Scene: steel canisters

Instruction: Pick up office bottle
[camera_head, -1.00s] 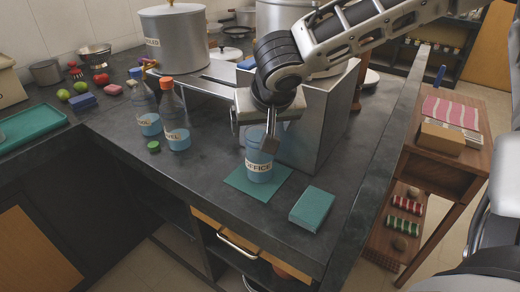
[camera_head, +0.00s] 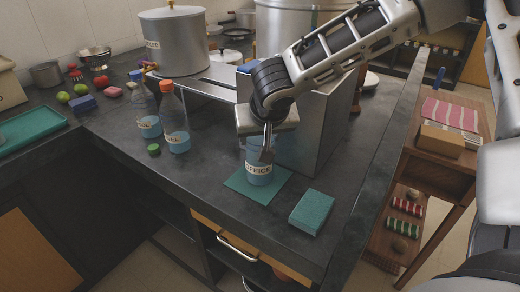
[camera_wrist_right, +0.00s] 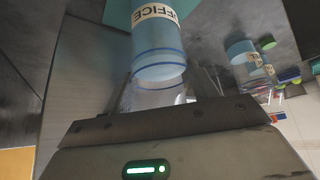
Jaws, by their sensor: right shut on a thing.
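The office bottle (camera_head: 259,173), with blue contents and a cream label reading OFFICE, stands upright on a green mat (camera_head: 273,188) near the counter's front edge. My right gripper (camera_head: 262,150) comes down from above and is shut on its upper part. In the right wrist view the bottle (camera_wrist_right: 157,45) sits between the fingers, its clear upper part held and its label farther away. The bottle's top is hidden by the gripper. I cannot see my left gripper.
Two similar bottles (camera_head: 174,125) stand to the left, with a green cap (camera_head: 154,149) near them. A teal block (camera_head: 312,212) lies right of the mat. A metal box (camera_head: 318,125) stands close behind. A large lidded pot (camera_head: 175,40) is at the back.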

